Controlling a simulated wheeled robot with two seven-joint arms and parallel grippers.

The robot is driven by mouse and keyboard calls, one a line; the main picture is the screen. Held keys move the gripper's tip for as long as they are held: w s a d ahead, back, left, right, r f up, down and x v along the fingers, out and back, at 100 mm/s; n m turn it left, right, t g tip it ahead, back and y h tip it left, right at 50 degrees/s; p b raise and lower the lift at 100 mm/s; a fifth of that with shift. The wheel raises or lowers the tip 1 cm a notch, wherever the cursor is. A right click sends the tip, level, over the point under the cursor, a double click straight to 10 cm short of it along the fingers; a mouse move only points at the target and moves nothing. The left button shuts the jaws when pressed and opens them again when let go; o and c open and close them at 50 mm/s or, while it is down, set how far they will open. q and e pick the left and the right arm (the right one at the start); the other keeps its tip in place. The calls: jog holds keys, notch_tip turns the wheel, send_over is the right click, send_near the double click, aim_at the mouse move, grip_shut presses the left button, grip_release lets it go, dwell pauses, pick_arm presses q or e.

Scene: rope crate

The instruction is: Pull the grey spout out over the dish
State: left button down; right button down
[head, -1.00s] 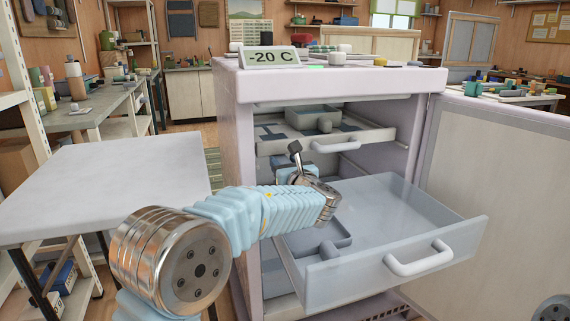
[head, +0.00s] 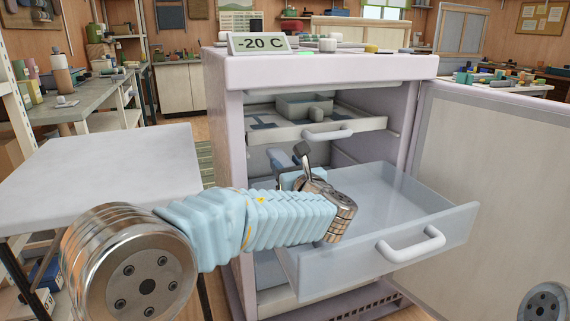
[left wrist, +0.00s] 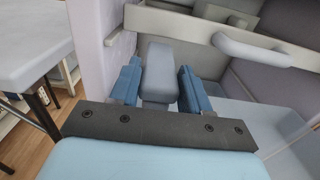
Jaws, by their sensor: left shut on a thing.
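In the left wrist view a rounded grey block (left wrist: 158,70) sits between the two blue fingers of my left gripper (left wrist: 160,82), which is shut on it. I cannot tell whether this block is the spout. In the head view my left gripper (head: 288,165) reaches into the open freezer, above the back left part of the pulled-out clear drawer (head: 365,215); its wrist and arm hide much of the grip. No dish can be made out. My right gripper is not in view.
The freezer (head: 225,150) has its door (head: 490,200) swung open on the right. An upper tray (head: 365,125) holds an open grey box (head: 300,104). The drawer's white handle (head: 410,245) juts forward. A bare white table (head: 100,170) stands at left.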

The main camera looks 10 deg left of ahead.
pick_arm(q)
jog(key=shift+s+d+f, duration=0.1)
jog(key=shift+d, duration=0.05)
jog(key=c, duration=0.6)
grip_release()
jog(key=v, duration=1.4)
